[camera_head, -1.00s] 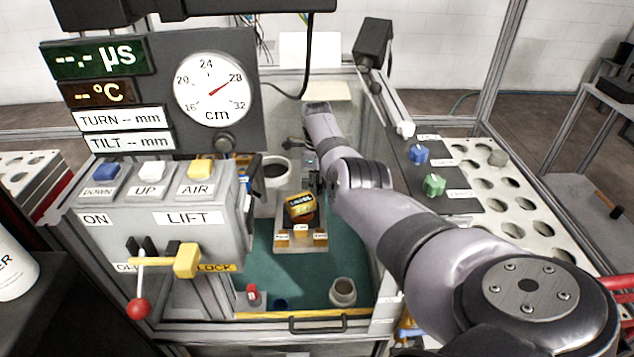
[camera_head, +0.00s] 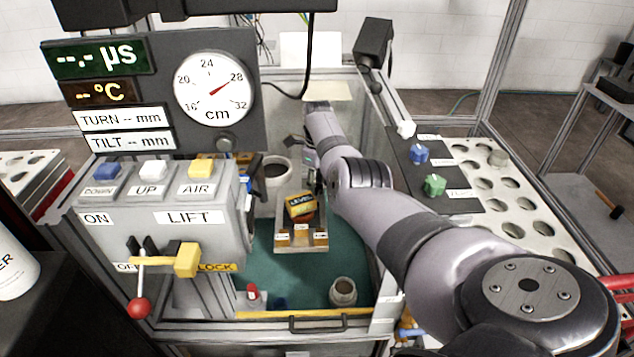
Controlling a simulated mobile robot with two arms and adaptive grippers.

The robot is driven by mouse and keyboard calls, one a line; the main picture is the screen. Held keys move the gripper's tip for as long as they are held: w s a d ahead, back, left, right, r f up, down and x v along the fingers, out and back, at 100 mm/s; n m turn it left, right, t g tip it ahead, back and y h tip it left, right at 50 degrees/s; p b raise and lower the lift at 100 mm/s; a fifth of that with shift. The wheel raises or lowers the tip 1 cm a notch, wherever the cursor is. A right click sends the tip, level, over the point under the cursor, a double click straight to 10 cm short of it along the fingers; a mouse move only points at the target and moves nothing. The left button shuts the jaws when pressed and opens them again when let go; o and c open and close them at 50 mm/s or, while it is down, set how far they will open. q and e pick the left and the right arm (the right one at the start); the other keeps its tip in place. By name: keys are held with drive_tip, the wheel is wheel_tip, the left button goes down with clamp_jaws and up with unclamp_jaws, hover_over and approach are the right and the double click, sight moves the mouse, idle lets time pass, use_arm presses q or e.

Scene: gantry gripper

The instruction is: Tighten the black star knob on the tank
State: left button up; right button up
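The tank (camera_head: 275,315) is a framed box with a green floor and a yellow front edge, in the middle of the head view. I cannot pick out the black star knob for certain; my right arm and gripper cover part of the tank's back area. My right gripper (camera_head: 302,151) is a small dark shape at the far end of the arm, above the tank beside a white pot. Its fingers are too small and too hidden to tell open from shut. My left gripper is not in view.
A grey lift control box (camera_head: 190,237) with a red-tipped lever stands left.

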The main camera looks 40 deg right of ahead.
sight(318, 186)
drive_tip(key=shift+o, duration=0.5)
drive_tip(key=shift+a+f, duration=0.1)
wheel_tip(318, 186, up, 12)
idle(0.6)
